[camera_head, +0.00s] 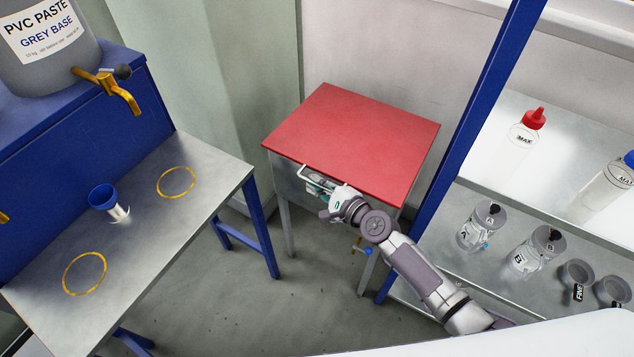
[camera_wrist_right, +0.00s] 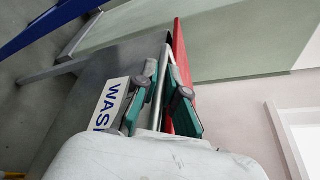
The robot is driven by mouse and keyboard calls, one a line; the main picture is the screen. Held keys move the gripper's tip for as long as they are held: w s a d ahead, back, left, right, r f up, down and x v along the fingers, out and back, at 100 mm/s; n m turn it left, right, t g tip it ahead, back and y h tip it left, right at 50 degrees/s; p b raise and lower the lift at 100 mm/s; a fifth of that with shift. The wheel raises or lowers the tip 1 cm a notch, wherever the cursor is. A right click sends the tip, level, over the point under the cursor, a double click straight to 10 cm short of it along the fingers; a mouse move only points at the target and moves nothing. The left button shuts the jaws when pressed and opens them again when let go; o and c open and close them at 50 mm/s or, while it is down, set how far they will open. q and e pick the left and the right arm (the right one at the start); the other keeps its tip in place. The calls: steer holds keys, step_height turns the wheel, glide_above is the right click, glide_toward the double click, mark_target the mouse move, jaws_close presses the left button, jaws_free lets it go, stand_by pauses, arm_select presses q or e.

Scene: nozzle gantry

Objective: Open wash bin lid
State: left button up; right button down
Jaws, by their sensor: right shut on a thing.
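The wash bin is a grey metal box on legs with a flat red lid (camera_head: 355,140), which lies closed or nearly closed on top. A light metal bar handle (camera_head: 318,175) sticks out at the lid's front edge. My right gripper (camera_head: 322,187) is at this handle. In the right wrist view the two teal-padded fingers (camera_wrist_right: 161,100) are shut around the handle bar (camera_wrist_right: 158,92), beside the red lid (camera_wrist_right: 181,75) and the white "WAS…" label (camera_wrist_right: 109,104). My left gripper is not in view.
A blue frame post (camera_head: 465,145) stands close to the bin's right side. Beyond it, shelves hold bottles (camera_head: 525,130) and jars (camera_head: 482,228). The floor between is clear.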

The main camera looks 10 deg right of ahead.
steer(key=w+d+r+m+p, duration=0.1)
steer(key=w+d+r+p, duration=0.1)
steer(key=r+p, duration=0.7)
steer(key=w+d+r+m+g+p, duration=0.1)
steer(key=w+r+p, duration=0.3)
steer(key=r+p, duration=0.5)
steer(key=shift+d+r+m+p, duration=0.35)
steer(key=shift+d+r, duration=0.3)
steer(key=shift+r, duration=1.05)
